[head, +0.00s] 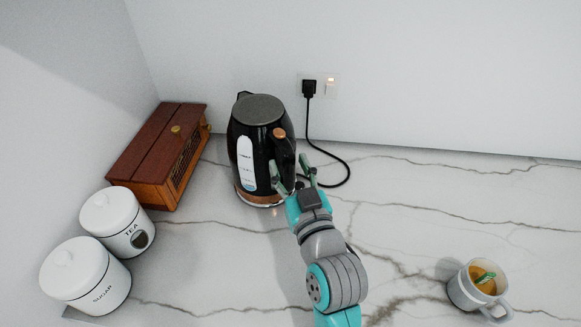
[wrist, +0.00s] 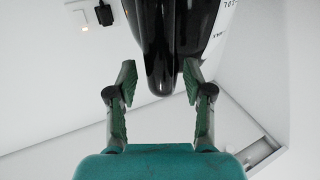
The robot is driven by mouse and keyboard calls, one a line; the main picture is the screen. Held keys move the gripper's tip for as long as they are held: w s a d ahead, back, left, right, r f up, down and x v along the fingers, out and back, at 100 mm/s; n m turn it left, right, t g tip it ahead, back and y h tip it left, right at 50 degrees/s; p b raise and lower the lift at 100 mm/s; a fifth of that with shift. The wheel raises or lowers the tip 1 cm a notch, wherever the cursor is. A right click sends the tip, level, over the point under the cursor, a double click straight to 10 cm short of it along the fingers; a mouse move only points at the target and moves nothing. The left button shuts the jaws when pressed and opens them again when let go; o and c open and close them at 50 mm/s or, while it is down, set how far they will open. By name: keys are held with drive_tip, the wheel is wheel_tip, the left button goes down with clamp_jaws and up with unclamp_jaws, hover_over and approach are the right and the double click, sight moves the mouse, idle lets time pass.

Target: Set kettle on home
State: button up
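The black kettle (head: 261,150) stands upright at the back of the marble counter, with a clear water window on its front and a copper-coloured band at its bottom. Its base (head: 258,199) shows as a rim under it; I cannot tell how the kettle sits on it. My gripper (head: 292,171) is at the kettle's right side by the handle (head: 285,155). In the wrist view my gripper (wrist: 159,90) is open, with the lower end of the black handle (wrist: 160,75) between the spread fingers. A gap shows on both sides of it.
A wooden box (head: 160,150) and the tea (head: 118,220) and sugar (head: 86,275) canisters stand on the left. A plugged cord (head: 330,153) runs down from the wall outlet (head: 330,86). A cup of tea (head: 477,288) stands at the front right.

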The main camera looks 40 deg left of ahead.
drive_tip(key=shift+f, duration=0.2)
drive_tip(key=v, duration=1.2)
drive_tip(key=shift+r, duration=0.15)
drive_tip(key=shift+d, duration=0.1)
